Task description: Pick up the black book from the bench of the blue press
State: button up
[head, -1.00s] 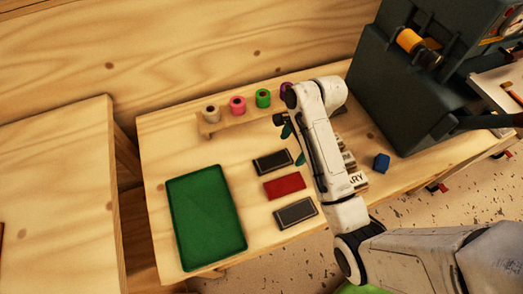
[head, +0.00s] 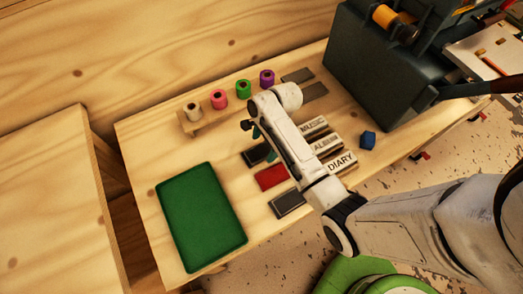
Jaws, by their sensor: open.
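The black book (head: 256,153) lies flat on the wooden bench (head: 150,150) in the head view, its right end covered by my gripper. My gripper (head: 263,143) has teal fingertips, partly hidden by my own arm, and appears over or beside the book's right end. It is open, with nothing seen between the fingers. I cannot tell its height above the book. The press (head: 370,70), dark blue-grey with an orange foil roll (head: 384,15), stands at the bench's right end.
A red book (head: 270,178) and a dark grey book (head: 288,203) lie below the black one. A green tray (head: 200,218) is left. Foil rolls (head: 219,99) stand on a wooden rack behind. Blocks marked MUSIC, ALBUM and DIARY (head: 340,162) and a blue piece (head: 368,140) lie right.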

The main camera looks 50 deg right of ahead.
jog(key=shift+x, duration=0.85)
jog(key=c, duration=1.2)
